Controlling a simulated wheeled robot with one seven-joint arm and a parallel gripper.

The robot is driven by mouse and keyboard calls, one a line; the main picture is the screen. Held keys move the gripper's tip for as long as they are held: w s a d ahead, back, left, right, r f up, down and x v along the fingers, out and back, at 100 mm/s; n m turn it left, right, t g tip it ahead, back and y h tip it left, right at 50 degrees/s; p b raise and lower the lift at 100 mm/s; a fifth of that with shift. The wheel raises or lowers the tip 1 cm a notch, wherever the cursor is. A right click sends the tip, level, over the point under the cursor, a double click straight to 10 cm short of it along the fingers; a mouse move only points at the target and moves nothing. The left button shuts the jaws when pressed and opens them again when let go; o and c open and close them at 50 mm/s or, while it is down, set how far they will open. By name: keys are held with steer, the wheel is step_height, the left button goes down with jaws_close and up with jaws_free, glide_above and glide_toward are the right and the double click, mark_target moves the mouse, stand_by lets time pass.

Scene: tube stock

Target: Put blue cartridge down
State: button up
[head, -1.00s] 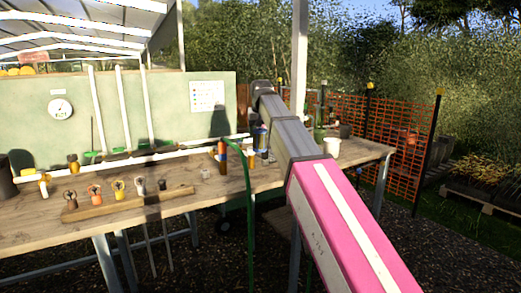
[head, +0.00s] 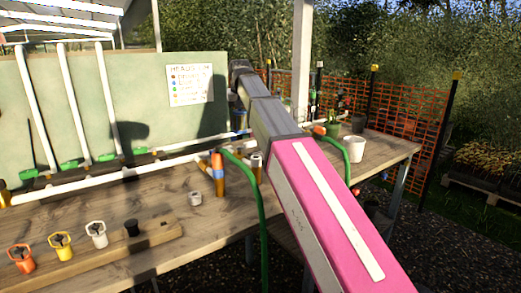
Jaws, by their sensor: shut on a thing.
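My arm reaches away across the bench, and its far end bends down behind the grey link. My gripper (head: 239,108) is small and mostly hidden there. Below it a bit of the blue cartridge (head: 238,122) shows, held above the far part of the bench; the fingertips and its lower end cannot be made out. An orange-brown tube with a blue upper band (head: 217,175) stands upright on the bench, left of my arm. Another brown tube with a pale top (head: 257,166) stands beside it, partly behind a green hoop.
The wooden bench (head: 110,200) carries a block (head: 155,238) with orange, yellow, white and black holders. A small grey-white cup (head: 195,198) stands alone. White pipes run along the back. A white pot (head: 354,148) is at right.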

steer(key=shift+w, duration=0.35)
steer(key=shift+w+d+f, duration=0.55)
steer(key=shift+d+f, duration=1.25)
steer(key=shift+f, duration=0.05)
steer(key=shift+w+d+f, duration=0.55)
steer(key=shift+d+f, duration=1.25)
steer(key=shift+d, duration=0.05)
steer(key=shift+w+d+f, duration=0.55)
steer(key=shift+d+f, duration=1.25)
steer(key=shift+f, duration=0.05)
steer(key=o, duration=0.9)
steer(key=shift+f, duration=0.1)
steer(key=v, duration=1.2)
steer(key=shift+w, duration=0.1)
